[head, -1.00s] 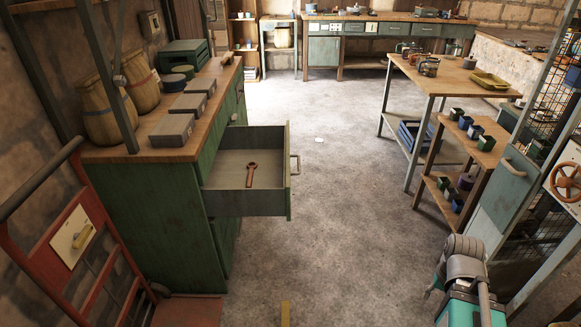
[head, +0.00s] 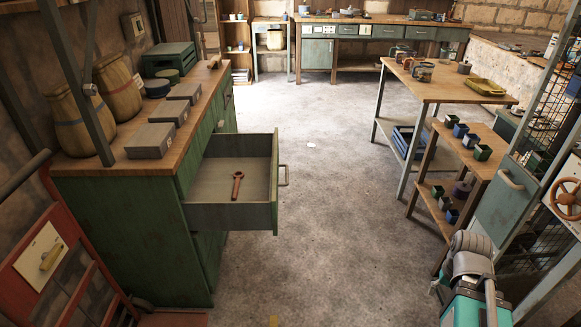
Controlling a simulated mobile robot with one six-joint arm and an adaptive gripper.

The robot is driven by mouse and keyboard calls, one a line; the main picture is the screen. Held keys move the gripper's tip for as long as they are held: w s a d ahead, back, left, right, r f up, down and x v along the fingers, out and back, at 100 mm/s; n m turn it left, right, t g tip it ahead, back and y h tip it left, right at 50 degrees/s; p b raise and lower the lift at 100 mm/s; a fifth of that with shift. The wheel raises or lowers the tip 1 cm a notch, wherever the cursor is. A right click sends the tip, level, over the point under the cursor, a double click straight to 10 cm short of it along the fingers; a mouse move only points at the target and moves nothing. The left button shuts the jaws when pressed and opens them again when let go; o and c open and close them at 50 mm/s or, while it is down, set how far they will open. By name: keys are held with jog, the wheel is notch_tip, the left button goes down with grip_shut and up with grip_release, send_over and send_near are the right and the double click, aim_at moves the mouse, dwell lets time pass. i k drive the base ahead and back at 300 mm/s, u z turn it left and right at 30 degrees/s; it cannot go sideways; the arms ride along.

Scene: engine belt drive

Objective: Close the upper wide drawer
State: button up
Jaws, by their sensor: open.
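The upper wide drawer (head: 232,213) belongs to the green cabinet (head: 125,235) on the left in the head view. It is pulled far out to the right over the floor. Its grey inside is visible, and its bar handle (head: 285,175) is on the front panel at the right. A brown wrench-like tool (head: 238,185) lies in the drawer. A grey and teal part of my own body shows at the bottom right, well apart from the drawer. I cannot make out my gripper in this view.
The concrete floor (head: 330,240) right of the drawer is clear. A red hand truck (head: 75,262) stands at the left front of the cabinet. A workbench (head: 440,85) and a low shelf rack (head: 478,160) stand on the right. Boxes and sacks stand on the cabinet top.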

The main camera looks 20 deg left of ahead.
aim_at(208, 205)
jog(key=i, duration=1.6)
jog(key=u, duration=1.85)
